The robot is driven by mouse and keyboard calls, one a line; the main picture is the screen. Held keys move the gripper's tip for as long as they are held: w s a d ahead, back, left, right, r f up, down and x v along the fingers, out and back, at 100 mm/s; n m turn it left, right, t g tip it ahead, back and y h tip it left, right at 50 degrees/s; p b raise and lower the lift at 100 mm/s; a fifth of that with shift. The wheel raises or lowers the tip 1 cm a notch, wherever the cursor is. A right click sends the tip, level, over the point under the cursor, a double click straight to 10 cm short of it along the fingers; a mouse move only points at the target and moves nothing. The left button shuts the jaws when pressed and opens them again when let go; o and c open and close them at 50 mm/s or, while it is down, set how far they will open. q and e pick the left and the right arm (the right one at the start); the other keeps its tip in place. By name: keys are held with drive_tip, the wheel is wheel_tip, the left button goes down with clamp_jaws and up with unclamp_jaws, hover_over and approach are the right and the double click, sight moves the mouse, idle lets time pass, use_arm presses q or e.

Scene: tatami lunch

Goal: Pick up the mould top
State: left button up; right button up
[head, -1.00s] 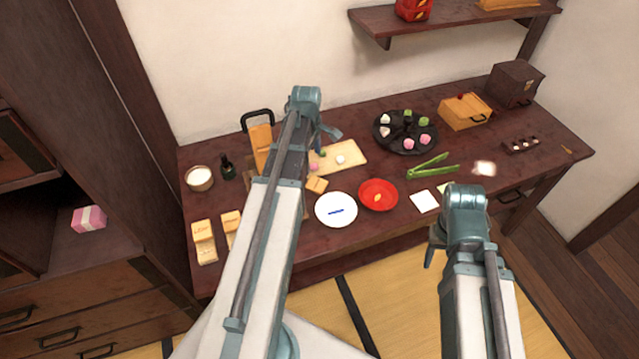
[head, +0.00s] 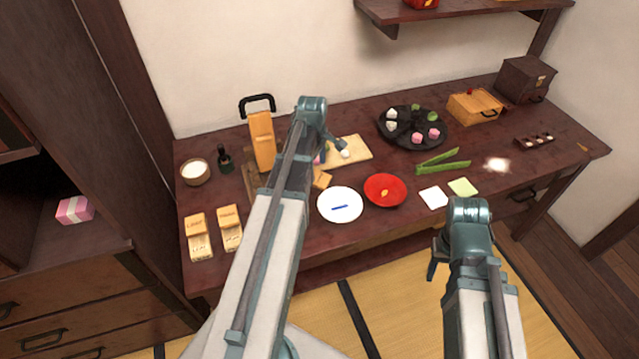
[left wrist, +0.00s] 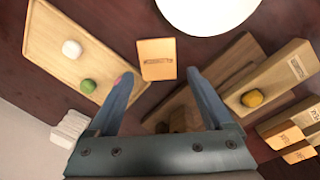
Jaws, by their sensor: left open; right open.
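A small square wooden block (head: 321,180) with a dark label, apparently the mould top, lies flat on the table behind the white plate. In the left wrist view the block (left wrist: 157,58) shows between and beyond the fingertips, untouched; its label is unreadable. My left gripper (left wrist: 160,76) is open and empty, pointing down over the table. In the head view my arm hides much of it. My right gripper (head: 436,262) hangs open at the front edge.
The white plate (head: 340,218) and red dish (head: 385,192) stand near the front. A cutting board (head: 358,150) with sweets lies beyond. An upright wooden piece (head: 262,140) stands left of my arm. Green tongs (head: 443,162) and a black sweets tray (head: 412,141) are further right.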

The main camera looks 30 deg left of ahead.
sight(320, 178)
use_arm(q)
drive_tip(key=shift+w+d+f+b, duration=0.1)
drive_tip(key=shift+w+f+b, duration=0.1)
drive_tip(key=shift+f+b, duration=1.1)
drive_tip(key=shift+w+d+f+b, duration=0.1)
drive_tip(key=shift+w+f+b, duration=0.1)
drive_tip(key=shift+f+b, duration=1.1)
drive_tip(key=shift+r, duration=0.1)
use_arm(e)
wheel_tip(320, 178, down, 5)
drive_tip(key=shift+f, duration=0.1)
use_arm(q)
drive_tip(key=c, duration=1.1)
